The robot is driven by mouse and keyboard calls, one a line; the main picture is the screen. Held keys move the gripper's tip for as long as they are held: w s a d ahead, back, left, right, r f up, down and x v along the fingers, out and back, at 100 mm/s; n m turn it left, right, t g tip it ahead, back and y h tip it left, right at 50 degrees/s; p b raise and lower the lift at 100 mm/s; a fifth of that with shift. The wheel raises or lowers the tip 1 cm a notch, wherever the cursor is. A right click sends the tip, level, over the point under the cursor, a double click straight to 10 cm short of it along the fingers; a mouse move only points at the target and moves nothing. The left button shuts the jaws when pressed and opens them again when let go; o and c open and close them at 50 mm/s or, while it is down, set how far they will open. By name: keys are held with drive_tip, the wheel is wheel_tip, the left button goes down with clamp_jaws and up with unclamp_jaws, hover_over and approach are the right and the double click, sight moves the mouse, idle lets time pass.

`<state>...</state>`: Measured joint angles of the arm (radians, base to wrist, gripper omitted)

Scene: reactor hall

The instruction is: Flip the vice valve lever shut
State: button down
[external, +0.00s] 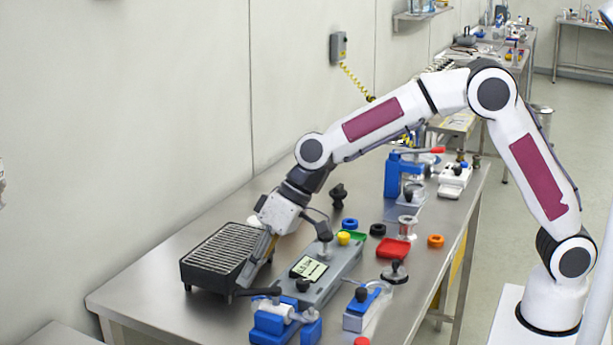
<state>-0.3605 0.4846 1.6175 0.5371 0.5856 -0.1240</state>
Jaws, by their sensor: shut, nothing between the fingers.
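A blue vice (268,324) stands at the near edge of the bench and clamps a pale cylindrical valve body (281,308). A dark lever (262,291) lies roughly level above it, its end reaching left. My gripper (246,279) points down and to the left, shut and empty, between the black grill-topped box and the grey fixture plate. Its fingertips are close to the left end of the lever; I cannot tell whether they touch it.
The black grill-topped box (217,254) is close on the left. The grey fixture plate (337,266) with a small display (308,268) is on the right. A red tray (393,249), coloured rings and a blue press with a red-tipped handle (390,178) stand further back. The bench's left front corner is clear.

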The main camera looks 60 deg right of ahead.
sight(242, 302)
drive_tip(key=shift+s+a+n+g+y, duration=0.15)
drive_tip(key=shift+a+n, duration=0.2)
drive_tip(key=shift+a, duration=0.2)
drive_tip(key=shift+s+a+n+g+y, duration=0.15)
drive_tip(key=shift+a+n, duration=0.2)
drive_tip(key=shift+a, duration=0.15)
drive_tip(key=shift+s+a, duration=0.45)
drive_tip(key=shift+a, duration=0.15)
drive_tip(key=shift+s+a+n+g+y, duration=0.25)
drive_tip(key=shift+n+g, duration=0.2)
drive_tip(key=shift+n, duration=0.3)
drive_tip(key=shift+s+a+n+g+y, duration=0.25)
drive_tip(key=shift+n+g, duration=0.2)
drive_tip(key=shift+n, duration=0.3)
idle(3.1)
drive_tip(key=shift+d, duration=0.1)
idle(0.7)
drive_tip(key=shift+v, duration=3.7)
